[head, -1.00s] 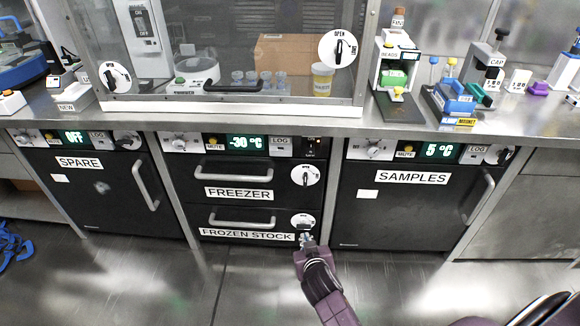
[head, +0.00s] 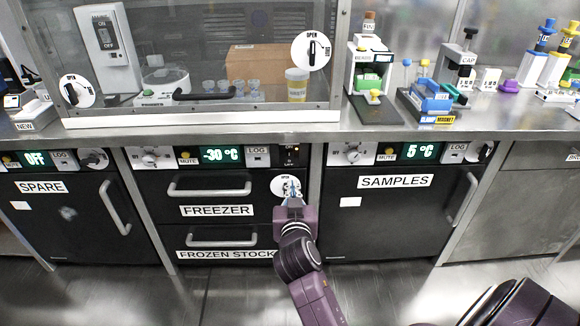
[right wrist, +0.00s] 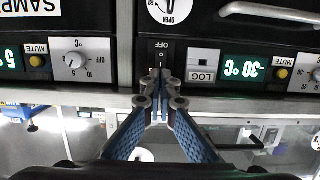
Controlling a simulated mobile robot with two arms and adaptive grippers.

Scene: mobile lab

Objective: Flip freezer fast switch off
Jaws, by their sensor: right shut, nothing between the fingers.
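The freezer (head: 155,190) is the black two-drawer unit in the middle, with a -30 °C display. Its small black switch panel (head: 290,156) sits at the right end of the control strip. In the right wrist view, which is upside down, the switch panel (right wrist: 160,50) reads OFF and a small orange glow shows near the fingertips. The switch position cannot be told. My right gripper (head: 291,188) is shut and empty, in front of the upper drawer's round knob, just below the panel in the head view. Its fingertips (right wrist: 158,82) overlap the panel's edge in the wrist view; contact cannot be told.
The LOG button (head: 257,156) and MUTE button (head: 188,157) are left of the switch panel. The SAMPLES unit (head: 390,220) stands to the right, the SPARE unit (head: 45,220) to the left. The steel counter edge (head: 225,134) overhangs above.

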